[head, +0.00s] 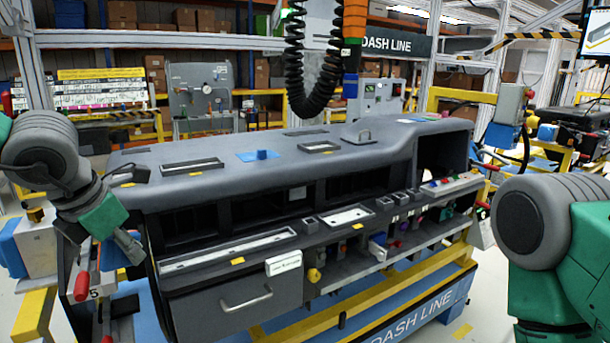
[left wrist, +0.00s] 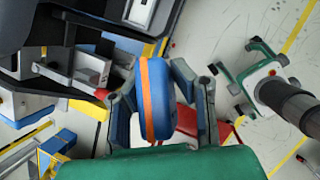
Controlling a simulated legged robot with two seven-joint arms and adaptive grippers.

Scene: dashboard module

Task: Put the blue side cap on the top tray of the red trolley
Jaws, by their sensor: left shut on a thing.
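The blue side cap (left wrist: 158,100) is a rounded blue piece with an orange stripe along it, held between the two fingers of my left gripper (left wrist: 165,85). In the head view my left gripper (head: 128,246) is at the left end of the dashboard, pointing down and right. A blue patch beside it there looks like the cap, partly hidden by the gripper. In the left wrist view a red and white surface (left wrist: 222,131) shows behind the cap; I cannot tell whether it is the red trolley. My right arm shows at the right, but its gripper is out of frame.
The large grey dashboard module (head: 235,160) fills the middle, on a blue and yellow stand (head: 420,310). Red-handled items (head: 82,287) hang at its left end, close to my left gripper. A white and blue box (head: 35,250) stands further left. Light floor shows at the right in the wrist view.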

